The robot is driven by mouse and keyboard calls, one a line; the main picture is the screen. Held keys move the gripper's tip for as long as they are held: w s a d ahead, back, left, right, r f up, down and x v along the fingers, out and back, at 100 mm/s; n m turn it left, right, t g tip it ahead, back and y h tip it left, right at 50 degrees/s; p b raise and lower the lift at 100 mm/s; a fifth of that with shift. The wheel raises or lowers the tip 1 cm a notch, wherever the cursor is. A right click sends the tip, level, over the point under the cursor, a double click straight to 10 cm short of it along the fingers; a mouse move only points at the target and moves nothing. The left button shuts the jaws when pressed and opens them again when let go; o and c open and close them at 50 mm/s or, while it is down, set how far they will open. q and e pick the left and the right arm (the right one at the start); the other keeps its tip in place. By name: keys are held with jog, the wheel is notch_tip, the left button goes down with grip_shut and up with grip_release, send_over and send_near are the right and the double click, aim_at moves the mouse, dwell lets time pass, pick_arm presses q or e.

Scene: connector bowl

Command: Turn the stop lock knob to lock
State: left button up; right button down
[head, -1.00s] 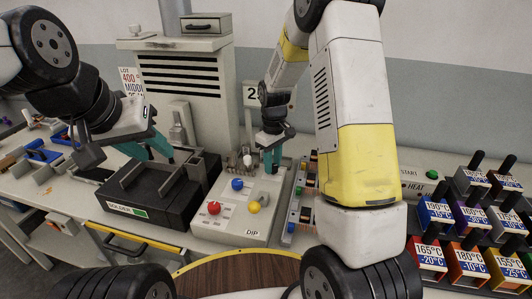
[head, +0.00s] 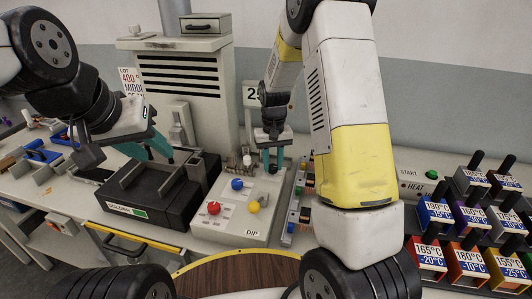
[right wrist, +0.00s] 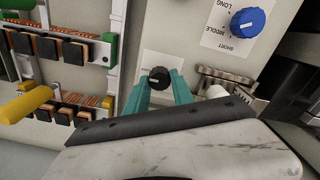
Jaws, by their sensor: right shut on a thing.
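In the right wrist view a small black knob (right wrist: 159,79) with a light pointer mark sits on the pale panel between my right gripper's teal fingertips (right wrist: 159,88). The gripper is shut on it. In the head view my right gripper (head: 272,163) points down at the back right of the control box (head: 223,220) marked DIP, and the fingers hide the knob. The knob's label is not readable. My left gripper (head: 146,150) is open and empty over the black SOLDER tray (head: 112,203), away from the control box.
Labelled temperature blocks (head: 468,225) fill the far right.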

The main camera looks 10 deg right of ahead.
aim_at(273, 166)
dwell(0.4)
jog(key=c, duration=1.1)
grip_release()
jog(key=shift+r, duration=3.95)
